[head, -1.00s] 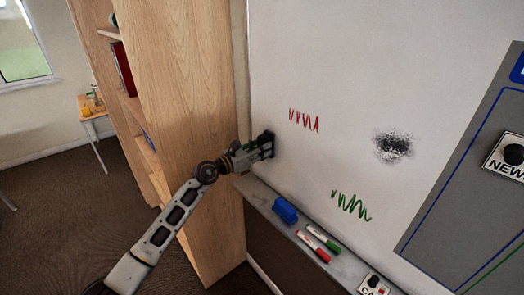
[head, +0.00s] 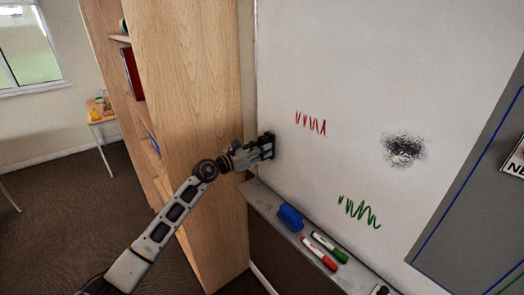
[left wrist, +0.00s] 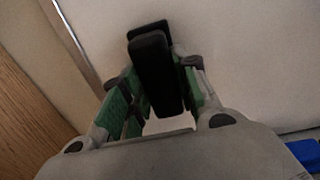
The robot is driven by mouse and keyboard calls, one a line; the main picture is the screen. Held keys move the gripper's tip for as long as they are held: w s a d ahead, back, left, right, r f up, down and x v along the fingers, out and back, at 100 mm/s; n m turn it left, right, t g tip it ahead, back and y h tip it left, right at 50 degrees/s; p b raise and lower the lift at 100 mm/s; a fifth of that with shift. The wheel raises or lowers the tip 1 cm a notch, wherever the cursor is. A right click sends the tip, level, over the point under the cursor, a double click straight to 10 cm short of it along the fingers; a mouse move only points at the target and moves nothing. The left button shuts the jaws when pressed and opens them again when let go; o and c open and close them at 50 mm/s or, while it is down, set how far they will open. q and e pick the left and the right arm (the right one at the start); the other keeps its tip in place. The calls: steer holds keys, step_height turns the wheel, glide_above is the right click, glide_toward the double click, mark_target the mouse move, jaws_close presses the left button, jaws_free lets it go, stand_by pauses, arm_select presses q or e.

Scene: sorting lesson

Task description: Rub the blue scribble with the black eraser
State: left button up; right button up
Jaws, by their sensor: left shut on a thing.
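The black eraser (head: 269,146) is held at the tips of my left gripper (head: 262,147), up against the left part of the whiteboard (head: 330,60). In the left wrist view the dark eraser (left wrist: 155,75) sits between the green-padded fingers of the left gripper (left wrist: 158,95), which are shut on it. Whether it presses on the board I cannot tell for sure. No blue scribble shows; the eraser and gripper cover part of the board there. A red scribble (head: 310,124) is right of the eraser, and a green scribble (head: 359,211) is lower right. My right gripper is not in view.
A tray ledge (head: 262,200) under the board holds a blue eraser (head: 290,216), a green marker (head: 329,247) and a red marker (head: 319,253). A dark smudge (head: 404,149) is on the board. A wooden bookcase (head: 195,110) stands close on the left.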

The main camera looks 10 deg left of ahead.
arm_select(q)
steer(key=shift+w+a+f+b, duration=0.1)
steer(key=shift+w+a+b, duration=0.35)
steer(key=shift+a+b, duration=0.1)
steer(key=shift+w+a+b, duration=0.55)
steer(key=shift+a+b, duration=0.05)
steer(key=shift+a, duration=0.15)
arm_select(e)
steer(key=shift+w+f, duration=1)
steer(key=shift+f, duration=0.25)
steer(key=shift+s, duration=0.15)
